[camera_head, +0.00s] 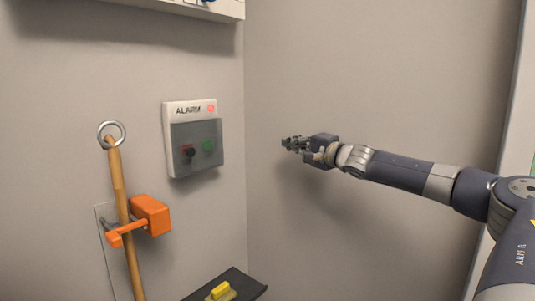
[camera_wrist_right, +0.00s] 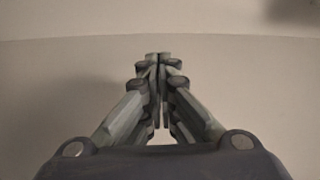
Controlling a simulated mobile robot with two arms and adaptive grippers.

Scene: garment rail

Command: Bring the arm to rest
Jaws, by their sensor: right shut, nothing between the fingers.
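My right arm (camera_head: 405,172) reaches in from the right edge in the head view, stretched out nearly level to the left. My right gripper (camera_head: 286,144) is at its end, in front of the plain wall and to the right of the alarm box. In the right wrist view the fingers of this gripper (camera_wrist_right: 158,58) are together, with nothing held between them. Only bare wall shows beyond the fingertips. My left gripper is not in view.
An alarm box (camera_head: 194,108) with a red and a green button is on the left wall. A wooden pole (camera_head: 118,180) with a ring on top stands in an orange clamp (camera_head: 150,215). A dark shelf (camera_head: 247,288) with a yellow object (camera_head: 220,291) is low at centre. The right wall is bare.

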